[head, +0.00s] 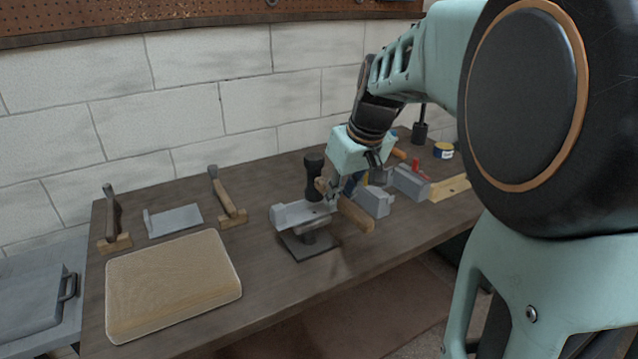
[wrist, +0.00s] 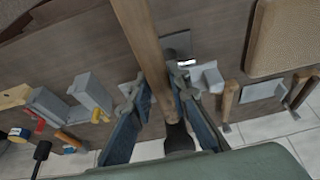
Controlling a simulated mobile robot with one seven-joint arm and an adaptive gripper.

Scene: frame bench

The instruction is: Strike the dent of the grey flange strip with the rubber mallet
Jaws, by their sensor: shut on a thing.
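My gripper (head: 334,188) is shut on the wooden handle of the rubber mallet (head: 357,214). In the wrist view the handle (wrist: 146,45) runs between the two fingers (wrist: 153,95), with the black head (wrist: 178,138) near the palm side. In the head view the black head (head: 314,178) stands upright just behind or above the grey flange strip (head: 293,213); I cannot tell if they touch. The strip lies on a dark stand (head: 308,245). It also shows in the wrist view (wrist: 207,76), partly hidden by the handle and a finger. I cannot make out the dent.
A tan pad (head: 172,283) lies front left. Grey blocks (head: 375,201) (head: 409,183) stand close right of my gripper. A tin (head: 443,151) stands at the back right.

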